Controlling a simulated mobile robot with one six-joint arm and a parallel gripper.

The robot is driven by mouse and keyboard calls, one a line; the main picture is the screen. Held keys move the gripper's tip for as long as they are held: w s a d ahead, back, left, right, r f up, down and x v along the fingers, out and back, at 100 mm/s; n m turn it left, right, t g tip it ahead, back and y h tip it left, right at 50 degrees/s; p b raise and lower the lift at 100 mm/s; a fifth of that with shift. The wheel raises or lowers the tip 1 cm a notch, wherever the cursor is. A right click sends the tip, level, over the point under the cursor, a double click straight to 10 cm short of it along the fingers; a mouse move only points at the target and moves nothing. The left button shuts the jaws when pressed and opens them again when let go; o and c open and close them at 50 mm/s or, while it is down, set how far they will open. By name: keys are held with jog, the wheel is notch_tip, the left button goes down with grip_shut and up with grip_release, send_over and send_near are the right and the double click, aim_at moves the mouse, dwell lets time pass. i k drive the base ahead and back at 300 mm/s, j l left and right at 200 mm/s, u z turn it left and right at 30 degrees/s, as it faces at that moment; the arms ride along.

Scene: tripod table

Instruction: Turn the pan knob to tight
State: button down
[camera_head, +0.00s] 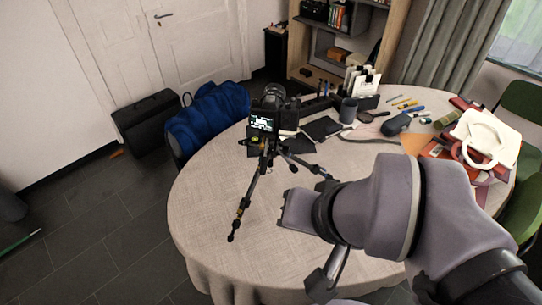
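A camera (263,121) with a lit rear screen sits on top of a black tripod (253,188) on the round table. The tripod stands upright with its legs spread, one foot near the left front of the table. The pan knob is too small to make out on the tripod head below the camera. My gripper (299,212) is at the end of my grey arm, to the right of and nearer than the tripod. It appears apart from the tripod head. Its fingers are not clear from this angle, so I cannot tell whether it is open.
The round table (210,205) has a pale cloth, bare at the left front. A chair with a blue cover (210,118) stands behind left.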

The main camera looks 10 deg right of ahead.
aim_at(286, 149)
jog(key=l+u, duration=0.7)
jog(key=k+l+u, duration=0.1)
jog(key=l+u, duration=0.25)
